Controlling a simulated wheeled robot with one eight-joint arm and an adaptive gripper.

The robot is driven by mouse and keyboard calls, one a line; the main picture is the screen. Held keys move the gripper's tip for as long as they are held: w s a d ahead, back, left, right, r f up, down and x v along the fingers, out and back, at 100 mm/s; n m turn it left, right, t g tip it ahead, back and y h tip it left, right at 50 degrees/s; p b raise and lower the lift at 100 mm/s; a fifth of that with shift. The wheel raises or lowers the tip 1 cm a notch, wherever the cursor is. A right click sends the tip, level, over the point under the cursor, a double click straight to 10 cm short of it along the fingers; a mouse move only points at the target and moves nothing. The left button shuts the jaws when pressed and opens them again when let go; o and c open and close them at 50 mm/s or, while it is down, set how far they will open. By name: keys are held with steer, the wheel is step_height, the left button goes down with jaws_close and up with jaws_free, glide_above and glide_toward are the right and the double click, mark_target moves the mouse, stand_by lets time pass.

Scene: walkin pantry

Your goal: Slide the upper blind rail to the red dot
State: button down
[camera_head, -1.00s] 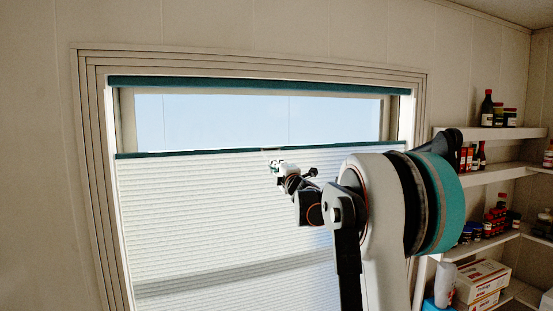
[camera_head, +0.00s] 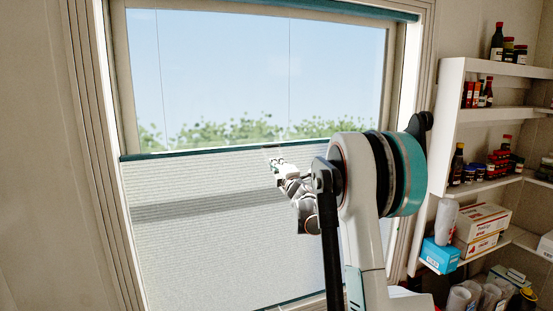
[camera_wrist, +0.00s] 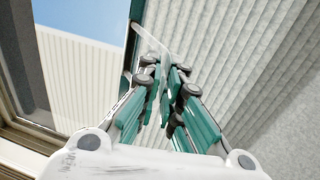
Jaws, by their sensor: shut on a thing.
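The upper blind rail (camera_head: 190,153) is a thin dark teal bar along the top edge of the white pleated blind (camera_head: 170,180), partway down the window. A clear tab (camera_wrist: 152,42) sticks out from the rail. My gripper (camera_head: 275,162) is at the rail's middle, with its fingers closed on this tab. In the wrist view my gripper (camera_wrist: 166,80) has its teal fingers together at the tab, and the rail (camera_wrist: 131,45) runs just left of them. The red dot does not show in either view.
The teal head rail (camera_head: 300,8) crosses the window top, and the lower rail (camera_head: 300,299) shows at the bottom. The window frame (camera_head: 95,150) borders the blind. Shelves (camera_head: 480,190) with bottles, jars and boxes stand close on the right of my arm.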

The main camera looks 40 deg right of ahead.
steer(key=shift+f+b, duration=0.4)
steer(key=shift+f, duration=0.65)
steer(key=c, duration=1.8)
jaws_free()
steer(key=shift+s, duration=0.1)
steer(key=v, duration=1.1)
steer(key=shift+s+a, duration=0.15)
steer(key=shift+s, duration=0.25)
